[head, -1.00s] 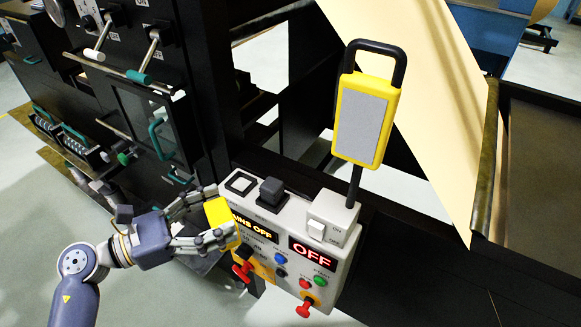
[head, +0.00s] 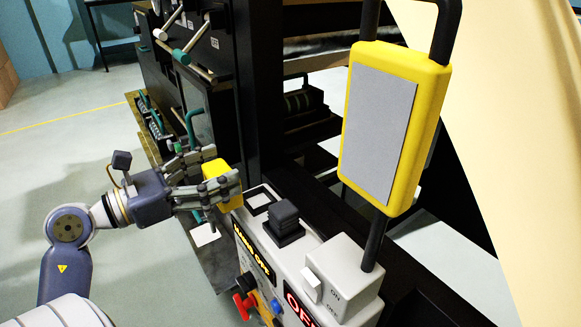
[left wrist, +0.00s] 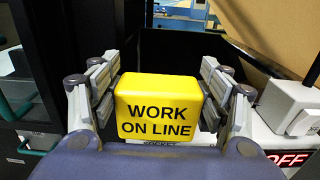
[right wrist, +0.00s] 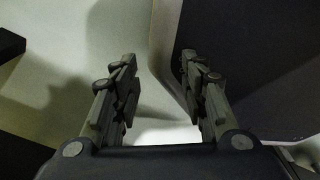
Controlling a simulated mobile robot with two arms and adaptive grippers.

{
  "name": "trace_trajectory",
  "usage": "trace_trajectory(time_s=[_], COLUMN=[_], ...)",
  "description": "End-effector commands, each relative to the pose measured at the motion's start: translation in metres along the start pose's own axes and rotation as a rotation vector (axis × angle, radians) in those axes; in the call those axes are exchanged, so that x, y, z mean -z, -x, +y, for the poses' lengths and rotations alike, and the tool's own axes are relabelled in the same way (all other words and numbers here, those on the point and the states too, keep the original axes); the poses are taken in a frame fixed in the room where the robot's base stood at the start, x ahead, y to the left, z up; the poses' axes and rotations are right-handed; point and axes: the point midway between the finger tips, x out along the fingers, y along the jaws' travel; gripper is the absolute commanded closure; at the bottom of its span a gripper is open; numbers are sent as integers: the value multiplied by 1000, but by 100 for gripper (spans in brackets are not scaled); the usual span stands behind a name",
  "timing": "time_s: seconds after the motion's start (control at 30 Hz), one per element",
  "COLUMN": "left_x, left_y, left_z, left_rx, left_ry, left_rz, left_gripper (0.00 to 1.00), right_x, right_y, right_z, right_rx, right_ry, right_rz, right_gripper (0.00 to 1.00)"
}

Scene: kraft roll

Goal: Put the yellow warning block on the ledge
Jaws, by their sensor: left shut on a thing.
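The yellow warning block (head: 213,184) is in my left gripper (head: 228,167), which is shut on it from two sides. In the left wrist view the block (left wrist: 160,108) sits upright between the fingers, its "WORK ON LINE" face towards the camera. In the head view it is at the left end of the grey control box (head: 318,250); whether it touches the box I cannot tell. A black-framed square (head: 260,199) is on the box top beside it. I cannot tell which surface is the ledge. My right gripper (right wrist: 157,85) is open and empty.
A black knob (head: 287,214) and a white switch (head: 312,286) stand on the box. A yellow-framed grey panel (head: 380,125) rises on a post at its right. Dark machinery with levers (head: 178,55) stands behind. Open floor (head: 60,160) lies left.

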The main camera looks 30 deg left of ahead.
Motion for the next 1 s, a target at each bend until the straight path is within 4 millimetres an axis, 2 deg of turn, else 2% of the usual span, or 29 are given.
trace_trajectory(time_s=[0.03,0.17,0.53,0.83,0.9,1.0], left_x=[-5,-5,-4,-3,14,28], left_y=[-12,-39,-119,-151,-151,-150], left_z=[0,0,0,0,0,1], left_rx=[2,2,0,1,-1,-1], left_ry=[1,2,2,1,8,6], left_rz=[-4,-4,-5,-4,2,1], left_gripper=[56,56,56,56,56,56], right_x=[-4,-7,16,15,12,9], right_y=[8,16,41,50,48,48], right_z=[1,4,12,12,11,11], right_rx=[-1,-4,-14,-14,-13,-12], right_ry=[1,1,-2,-2,-2,-2], right_rz=[-7,-11,23,18,15,10], right_gripper=[60,60,60,60,60,60])
